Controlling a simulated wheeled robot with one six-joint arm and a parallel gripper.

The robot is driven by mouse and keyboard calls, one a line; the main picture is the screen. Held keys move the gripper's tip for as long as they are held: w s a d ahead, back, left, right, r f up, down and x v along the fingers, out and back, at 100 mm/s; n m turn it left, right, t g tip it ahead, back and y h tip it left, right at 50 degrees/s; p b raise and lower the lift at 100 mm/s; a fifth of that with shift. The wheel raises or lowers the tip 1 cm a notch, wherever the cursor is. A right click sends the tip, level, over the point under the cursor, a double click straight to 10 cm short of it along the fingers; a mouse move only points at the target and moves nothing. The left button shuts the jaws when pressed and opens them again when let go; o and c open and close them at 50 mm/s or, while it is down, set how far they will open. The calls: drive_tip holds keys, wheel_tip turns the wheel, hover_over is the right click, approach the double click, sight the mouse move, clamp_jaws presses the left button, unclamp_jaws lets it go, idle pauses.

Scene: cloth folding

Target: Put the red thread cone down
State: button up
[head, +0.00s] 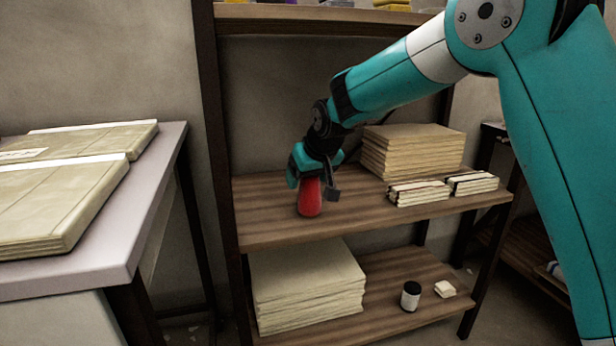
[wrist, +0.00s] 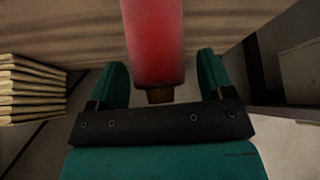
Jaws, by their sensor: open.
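The red thread cone (head: 310,198) stands upright on the middle shelf (head: 270,222) of a wooden rack, near the shelf's left end. My gripper (head: 316,180) is at the cone's upper part, and its dark and teal parts hide the cone's top. In the wrist view the red cone (wrist: 153,45) shows between and beyond the two teal fingers of my gripper (wrist: 160,85). There is a gap on each side of the cone, so the gripper is open and not holding it.
A stack of tan boards (head: 412,150) and two small banded bundles (head: 418,192) lie right of the cone. The lower shelf holds pale folded stacks (head: 305,285), a dark jar (head: 410,296) and a small white block (head: 445,289). A table (head: 150,190) with large packs stands at left.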

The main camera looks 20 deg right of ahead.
drive_tip(key=p+v, duration=0.4)
drive_tip(key=v, duration=0.8)
drive_tip(key=s+a+f+n+g+y, duration=0.1)
drive_tip(key=s+a+g, duration=0.1)
drive_tip(key=s, duration=0.9)
drive_tip(key=s+a+f+n+g+y, duration=0.1)
drive_tip(key=s+f+n+g, duration=0.1)
drive_tip(key=s, duration=0.9)
drive_tip(key=s+a+f+n+g+y, duration=0.1)
drive_tip(key=s+a+f+g, duration=0.1)
drive_tip(key=s, duration=0.9)
drive_tip(key=shift+a+n, duration=0.3)
drive_tip(key=shift+n, duration=0.1)
